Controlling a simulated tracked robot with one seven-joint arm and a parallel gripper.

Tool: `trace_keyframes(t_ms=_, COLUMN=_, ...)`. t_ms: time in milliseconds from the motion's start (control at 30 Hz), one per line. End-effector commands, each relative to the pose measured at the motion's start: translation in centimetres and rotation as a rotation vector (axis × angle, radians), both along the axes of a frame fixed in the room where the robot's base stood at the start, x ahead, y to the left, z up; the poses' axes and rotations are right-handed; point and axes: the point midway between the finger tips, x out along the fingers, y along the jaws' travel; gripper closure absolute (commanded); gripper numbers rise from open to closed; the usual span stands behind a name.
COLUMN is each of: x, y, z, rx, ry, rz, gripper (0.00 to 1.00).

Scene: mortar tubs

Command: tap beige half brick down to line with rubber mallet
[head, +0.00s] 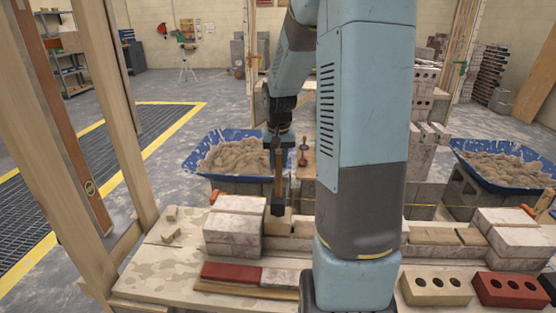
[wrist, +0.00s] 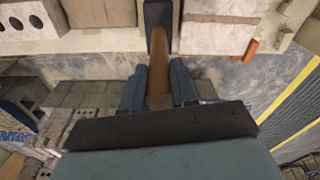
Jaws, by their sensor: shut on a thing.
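My gripper (head: 278,145) is shut on the handle of the rubber mallet. The wooden handle hangs down upright, with the black mallet head (head: 277,210) at its lower end. In the wrist view the handle (wrist: 158,70) runs between my two fingers to the black head (wrist: 158,14). The beige half brick (head: 275,226) sits in the wall course right below the mallet head, beside a taller stack of pale bricks. I cannot tell whether head and brick touch. A thin yellowish line (head: 425,206) runs along the wall on the right; my arm hides its middle.
The pale brick stack (head: 234,226) stands just left of the mallet. Blue mortar tubs stand behind the wall at left (head: 205,165) and right (head: 500,176). Red (head: 230,272) and cored bricks (head: 437,288) lie on the front boards. A wooden frame stands at left.

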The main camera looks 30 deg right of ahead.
Motion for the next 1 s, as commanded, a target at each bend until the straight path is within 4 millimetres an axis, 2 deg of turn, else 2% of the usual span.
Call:
trace_keyframes(t_ms=333, x=0.0, y=0.0, z=-0.4, rx=0.000, ry=0.001, rz=0.001, gripper=1.00)
trace_keyframes(t_ms=500, x=0.0, y=0.1, z=-3.7, rx=0.001, ry=0.005, rz=0.003, gripper=1.00)
trace_keyframes(t_ms=667, x=0.1, y=0.0, z=-2.8, rx=-0.002, ry=-0.002, rz=0.001, gripper=1.00)
trace_keyframes(t_ms=900, x=0.1, y=-0.1, z=0.4, rx=-0.003, ry=-0.003, rz=0.001, gripper=1.00)
trace_keyframes(t_ms=1000, x=0.0, y=0.0, z=0.7, rx=-0.001, ry=-0.001, rz=0.000, gripper=1.00)
